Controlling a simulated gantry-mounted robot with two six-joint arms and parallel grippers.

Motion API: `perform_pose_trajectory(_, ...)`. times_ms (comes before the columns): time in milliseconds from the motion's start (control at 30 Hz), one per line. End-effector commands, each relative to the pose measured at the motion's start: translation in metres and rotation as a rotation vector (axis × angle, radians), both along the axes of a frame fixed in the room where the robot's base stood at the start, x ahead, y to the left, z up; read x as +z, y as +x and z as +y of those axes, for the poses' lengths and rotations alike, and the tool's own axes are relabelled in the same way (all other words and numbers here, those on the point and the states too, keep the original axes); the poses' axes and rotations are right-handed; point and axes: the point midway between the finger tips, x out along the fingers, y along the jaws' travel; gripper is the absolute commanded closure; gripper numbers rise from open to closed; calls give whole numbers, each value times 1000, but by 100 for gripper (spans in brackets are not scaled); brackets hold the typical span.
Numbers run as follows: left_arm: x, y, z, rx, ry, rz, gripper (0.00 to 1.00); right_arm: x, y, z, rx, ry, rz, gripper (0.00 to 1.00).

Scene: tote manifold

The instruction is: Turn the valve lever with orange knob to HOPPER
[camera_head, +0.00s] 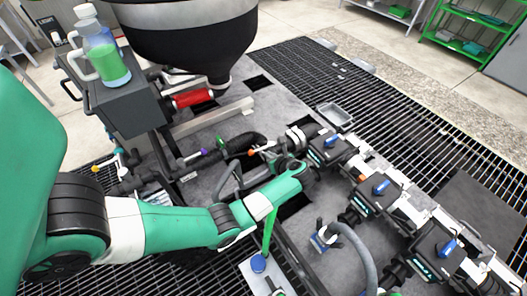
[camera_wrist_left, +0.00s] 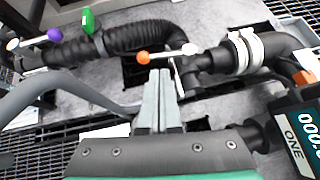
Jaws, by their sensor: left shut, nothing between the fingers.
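The valve lever with the orange knob (camera_wrist_left: 143,57) sits on the black pipe, just beyond my fingertips in the left wrist view. Its bar runs right from the knob to a white end. The orange knob also shows small in the head view (camera_head: 251,152). My left gripper (camera_wrist_left: 160,73) is shut and empty, its fingertips close below the lever; I cannot tell whether they touch it. In the head view my left arm reaches in from the left, its gripper (camera_head: 284,165) over the pipework. No HOPPER marking is readable. My right gripper is not in view.
A purple-knobbed lever (camera_wrist_left: 54,34) and a green handle (camera_wrist_left: 88,20) lie left along the ribbed hose (camera_wrist_left: 120,42). A grey hose (camera_wrist_left: 60,85) curves near my gripper. Several blue-handled metered valves (camera_head: 375,190) stand right. The black hopper (camera_head: 190,45) is behind.

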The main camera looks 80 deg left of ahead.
Motion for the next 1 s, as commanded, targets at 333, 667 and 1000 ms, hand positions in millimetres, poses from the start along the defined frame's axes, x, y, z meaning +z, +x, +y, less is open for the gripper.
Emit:
perform_pose_trajectory(333, -20, -3, -5, 41, -76, -20, 100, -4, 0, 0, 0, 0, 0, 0)
perform_pose_trajectory(667, -62, -12, 40, 41, -76, -20, 100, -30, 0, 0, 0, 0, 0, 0)
perform_pose_trajectory(1000, -77, -16, 62, 37, -75, -22, 100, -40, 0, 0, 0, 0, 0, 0)
